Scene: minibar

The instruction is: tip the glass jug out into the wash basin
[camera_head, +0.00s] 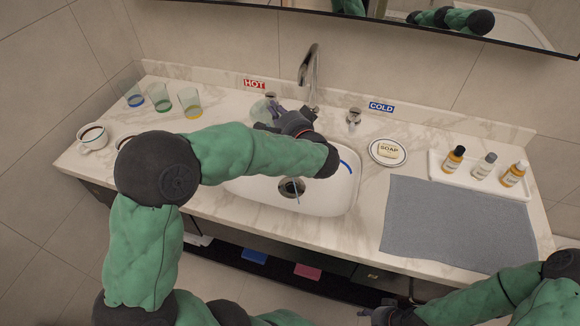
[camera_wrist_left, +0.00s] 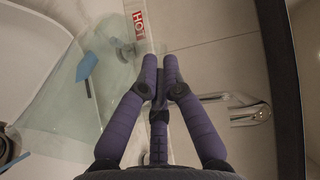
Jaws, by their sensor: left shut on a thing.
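The glass jug (camera_head: 260,110) is clear and shows only in part behind my left gripper, over the back of the wash basin. In the left wrist view the jug (camera_wrist_left: 75,105) is a large see-through shape left of the fingers, and it looks tilted. My left gripper (camera_head: 297,122) is shut on the jug, its fingers (camera_wrist_left: 160,68) close together. The white wash basin (camera_head: 335,200) has a dark drain, with a thin pale streak above it; I cannot tell if it is liquid. My right gripper (camera_head: 385,316) is at the bottom edge, its jaws unclear.
The tap (camera_head: 309,68) stands just behind my left gripper. Several tumblers and cups stand at the left. Soap on a dish (camera_head: 388,152), a grey towel (camera_head: 440,222) and a white tray (camera_head: 482,183) with bottles lie at the right. The mirror edge (camera_head: 420,28) hangs above.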

